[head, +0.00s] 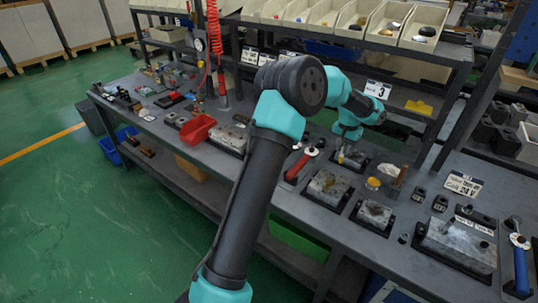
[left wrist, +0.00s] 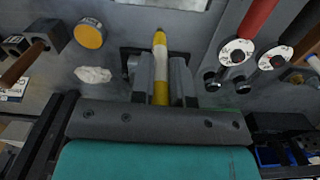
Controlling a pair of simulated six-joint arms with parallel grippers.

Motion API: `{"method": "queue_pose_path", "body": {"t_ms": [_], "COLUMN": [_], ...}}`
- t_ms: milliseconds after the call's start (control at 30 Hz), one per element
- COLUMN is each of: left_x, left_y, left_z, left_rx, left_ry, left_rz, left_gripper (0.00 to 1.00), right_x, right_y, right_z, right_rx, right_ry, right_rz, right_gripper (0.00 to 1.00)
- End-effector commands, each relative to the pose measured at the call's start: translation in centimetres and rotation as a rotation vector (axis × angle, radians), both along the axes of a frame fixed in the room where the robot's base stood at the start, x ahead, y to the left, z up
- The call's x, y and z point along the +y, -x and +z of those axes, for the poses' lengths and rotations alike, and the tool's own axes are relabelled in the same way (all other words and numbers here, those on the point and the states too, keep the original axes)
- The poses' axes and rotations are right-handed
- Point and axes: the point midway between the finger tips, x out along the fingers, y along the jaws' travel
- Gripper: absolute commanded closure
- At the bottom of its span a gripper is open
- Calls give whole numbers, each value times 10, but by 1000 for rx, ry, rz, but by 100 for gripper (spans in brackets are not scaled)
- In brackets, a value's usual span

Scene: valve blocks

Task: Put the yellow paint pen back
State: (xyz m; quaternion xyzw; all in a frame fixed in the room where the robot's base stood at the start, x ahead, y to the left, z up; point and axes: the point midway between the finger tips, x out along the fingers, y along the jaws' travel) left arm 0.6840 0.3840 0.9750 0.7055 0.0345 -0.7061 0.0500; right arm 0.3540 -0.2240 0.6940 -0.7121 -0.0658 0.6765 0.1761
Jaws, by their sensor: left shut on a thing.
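The yellow paint pen (left wrist: 160,62), with a white band around its middle, sits between the two grey fingers of my left gripper (left wrist: 161,78) in the left wrist view. The gripper is shut on it. In the head view my left gripper (head: 347,148) points down over the bench, and a small yellow part of the pen (head: 341,157) shows below it. A dark plate (left wrist: 130,56) lies behind the fingers; whether the pen touches it I cannot tell. My right gripper is not in view.
A round yellow lid (left wrist: 89,36) and a crumpled white piece (left wrist: 93,74) lie left of the fingers. Red-handled tools (left wrist: 256,18) lie to the right. In the head view, metal valve blocks (head: 328,187) stand in front, and shelf bins (head: 380,22) line the back.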

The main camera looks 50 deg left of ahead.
Motion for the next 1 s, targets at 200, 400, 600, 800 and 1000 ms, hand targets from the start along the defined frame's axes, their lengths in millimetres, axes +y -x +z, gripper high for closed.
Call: {"method": "queue_pose_path", "body": {"t_ms": [200,400,600,800,1000], "left_x": [96,178,253,293,300], "left_y": [10,30,60,81,85], "left_z": [6,13,21,26,28], "left_rx": [1,2,2,3,2], "left_ry": [-4,-8,-16,-21,-22], "left_rz": [114,208,294,342,350], "left_gripper": [100,100,100,100,100], "right_x": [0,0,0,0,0], "right_y": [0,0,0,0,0], "right_z": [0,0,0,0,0], "right_rx": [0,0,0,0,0], "right_ry": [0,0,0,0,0], "right_rz": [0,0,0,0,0], "right_gripper": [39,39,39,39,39]}}
